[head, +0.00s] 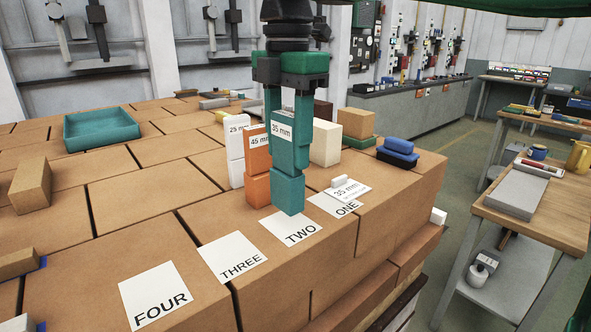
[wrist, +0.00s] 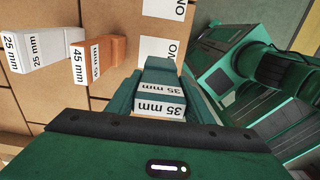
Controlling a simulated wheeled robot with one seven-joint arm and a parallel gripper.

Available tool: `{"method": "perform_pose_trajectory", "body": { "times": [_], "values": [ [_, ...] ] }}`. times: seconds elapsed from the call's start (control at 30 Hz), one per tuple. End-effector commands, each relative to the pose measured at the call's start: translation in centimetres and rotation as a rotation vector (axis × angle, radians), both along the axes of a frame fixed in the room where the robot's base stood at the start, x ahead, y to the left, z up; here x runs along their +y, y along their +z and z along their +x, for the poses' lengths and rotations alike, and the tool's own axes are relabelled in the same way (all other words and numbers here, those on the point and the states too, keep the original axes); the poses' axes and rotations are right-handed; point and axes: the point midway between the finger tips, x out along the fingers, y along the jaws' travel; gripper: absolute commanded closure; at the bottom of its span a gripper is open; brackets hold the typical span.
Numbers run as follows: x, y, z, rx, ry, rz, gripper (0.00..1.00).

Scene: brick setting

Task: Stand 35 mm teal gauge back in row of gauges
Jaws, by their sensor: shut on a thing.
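My gripper (head: 288,150) points straight down and is shut on the teal gauge (head: 288,194), whose white label reads 35 mm. The gauge is upright; it also shows between the fingers in the wrist view (wrist: 160,92). Its lower end overlaps the back of the TWO card (head: 292,231) in the head view; I cannot tell whether it touches the surface. The orange 45 mm gauge (head: 258,187) stands behind left of it, and the white 25 mm gauge (head: 236,170) stands beyond that. Both also show in the wrist view, orange (wrist: 97,60) and white (wrist: 45,50).
Cards ONE (head: 334,206), THREE (head: 230,262) and FOUR (head: 160,299) lie along the front of the brown block top. A cream block (head: 325,146), blue case (head: 398,150) and teal tray (head: 75,138) stand farther back.

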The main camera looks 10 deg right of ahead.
Motion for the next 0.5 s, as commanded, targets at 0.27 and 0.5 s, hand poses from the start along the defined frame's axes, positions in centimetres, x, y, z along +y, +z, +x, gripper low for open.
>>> {"method": "perform_pose_trajectory", "body": {
  "times": [0.27, 0.5],
  "values": [
    [-1.3, -1.6, 0.4, 0.002, 0.002, 0.002, 0.87],
    [-1.3, -4.5, 0.3, -0.002, 0.002, -0.002, 0.87]
  ]
}}
